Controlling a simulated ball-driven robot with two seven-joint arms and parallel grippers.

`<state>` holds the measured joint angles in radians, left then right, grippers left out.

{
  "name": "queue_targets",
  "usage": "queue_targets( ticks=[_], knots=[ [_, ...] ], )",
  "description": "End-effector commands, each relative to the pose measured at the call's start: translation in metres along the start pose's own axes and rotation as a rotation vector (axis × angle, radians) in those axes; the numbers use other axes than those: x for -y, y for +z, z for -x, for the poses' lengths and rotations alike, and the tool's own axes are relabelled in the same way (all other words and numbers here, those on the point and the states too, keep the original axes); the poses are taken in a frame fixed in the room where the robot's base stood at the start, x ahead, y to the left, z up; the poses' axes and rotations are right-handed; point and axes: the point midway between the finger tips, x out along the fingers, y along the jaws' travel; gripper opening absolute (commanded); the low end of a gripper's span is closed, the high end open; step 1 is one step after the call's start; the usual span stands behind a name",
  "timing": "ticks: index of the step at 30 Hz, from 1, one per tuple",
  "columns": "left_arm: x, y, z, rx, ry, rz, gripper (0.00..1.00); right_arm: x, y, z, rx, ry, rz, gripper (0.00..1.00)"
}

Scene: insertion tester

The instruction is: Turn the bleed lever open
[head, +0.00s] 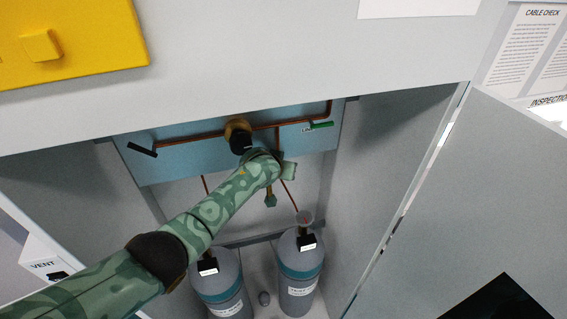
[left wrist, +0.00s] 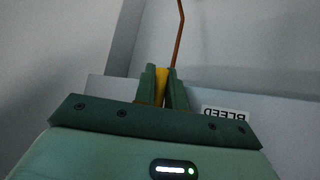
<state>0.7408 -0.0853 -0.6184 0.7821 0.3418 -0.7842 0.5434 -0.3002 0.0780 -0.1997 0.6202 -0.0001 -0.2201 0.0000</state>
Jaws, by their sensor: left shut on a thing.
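The bleed lever (left wrist: 161,88) is a yellow handle, seen in the left wrist view between the two green fingers of my left gripper (left wrist: 163,78). The fingers are shut on it, one on each side. A white BLEED label (left wrist: 225,113) shows upside down to the right of the fingers. In the head view my left arm reaches to the lower edge of the blue panel (head: 170,173). There my wrist hides most of the gripper and the lever, so the lever's angle is hard to tell. My right gripper is not in view.
The panel carries copper pipes, a round brass fitting (head: 237,127), a black lever (head: 142,149) at left and a green lever (head: 320,125) at right. Two grey cylinders (head: 217,287) (head: 300,262) stand below. Cabinet walls close in both sides, with an overhanging front above.

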Motion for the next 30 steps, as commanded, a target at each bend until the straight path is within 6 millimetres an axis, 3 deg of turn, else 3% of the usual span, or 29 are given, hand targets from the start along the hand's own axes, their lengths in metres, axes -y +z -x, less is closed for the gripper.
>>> queue_targets(
  ticks=[20,21,30],
  knots=[
    [0.0024,0.0028,0.0003,0.035,-0.034,-0.036,0.0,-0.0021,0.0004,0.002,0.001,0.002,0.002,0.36],
    [0.0024,0.0027,0.0003,0.035,-0.034,-0.035,0.21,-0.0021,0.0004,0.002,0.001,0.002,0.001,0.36],
    [0.0019,0.0016,0.0009,0.032,-0.033,-0.033,0.21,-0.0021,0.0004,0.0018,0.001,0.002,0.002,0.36]
  ],
)
